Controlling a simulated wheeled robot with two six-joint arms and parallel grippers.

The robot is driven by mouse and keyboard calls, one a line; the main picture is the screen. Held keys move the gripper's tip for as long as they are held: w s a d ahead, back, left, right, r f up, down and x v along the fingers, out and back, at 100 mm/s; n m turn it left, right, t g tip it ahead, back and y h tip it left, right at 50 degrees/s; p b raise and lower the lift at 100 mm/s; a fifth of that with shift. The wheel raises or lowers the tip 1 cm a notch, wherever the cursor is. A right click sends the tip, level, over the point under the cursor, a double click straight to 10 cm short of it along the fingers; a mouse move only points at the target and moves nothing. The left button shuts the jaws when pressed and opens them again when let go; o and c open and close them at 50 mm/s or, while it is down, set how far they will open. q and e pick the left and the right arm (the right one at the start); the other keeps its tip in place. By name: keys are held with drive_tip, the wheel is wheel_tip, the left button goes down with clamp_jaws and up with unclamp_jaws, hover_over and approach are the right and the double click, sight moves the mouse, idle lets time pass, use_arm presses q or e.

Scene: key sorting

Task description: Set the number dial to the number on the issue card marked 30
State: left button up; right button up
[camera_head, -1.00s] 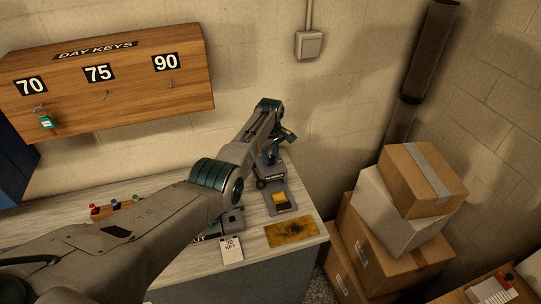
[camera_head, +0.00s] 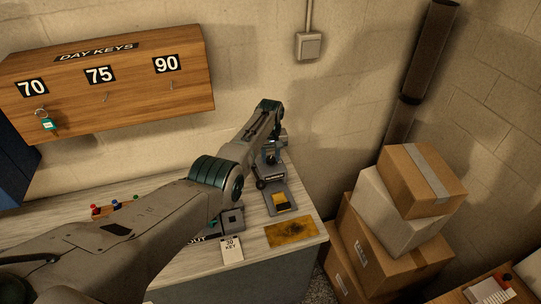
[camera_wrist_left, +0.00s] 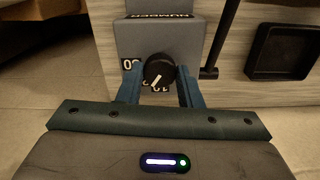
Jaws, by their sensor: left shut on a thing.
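The number dial is a black knob (camera_wrist_left: 158,68) with a white pointer line on a grey block labelled NUMBER (camera_wrist_left: 165,38). My left gripper (camera_wrist_left: 159,78) is shut on the knob, one blue finger at each side. The pointer slants to the lower left in the wrist view. One number plate shows left of the knob and another below it, partly hidden. In the head view my left gripper (camera_head: 271,150) is at the back of the grey device (camera_head: 279,197), and the knob cannot be made out. The issue card (camera_head: 231,249), reading 30 KEY, leans at the counter's front.
A wooden DAY KEYS board (camera_head: 130,100) with 70, 75 and 90 hangs on the wall; a green-tagged key (camera_head: 48,123) hangs under 70. A yellow worn mat (camera_head: 291,232) lies at the counter corner. Stacked boxes (camera_head: 400,215) stand right of the counter.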

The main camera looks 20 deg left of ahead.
sight(271, 159)
use_arm(q)
drive_tip(key=m, duration=0.5)
drive_tip(key=shift+m, duration=0.3)
drive_tip(key=m, duration=0.5)
drive_tip(key=shift+m, duration=0.3)
drive_tip(key=shift+p, duration=0.3)
drive_tip(key=o, duration=1)
drive_tip(key=shift+c, duration=0.2)
drive_tip(key=shift+r, duration=0.55)
wheel_tip(271, 159, up, 10)
drive_tip(key=b, duration=0.1)
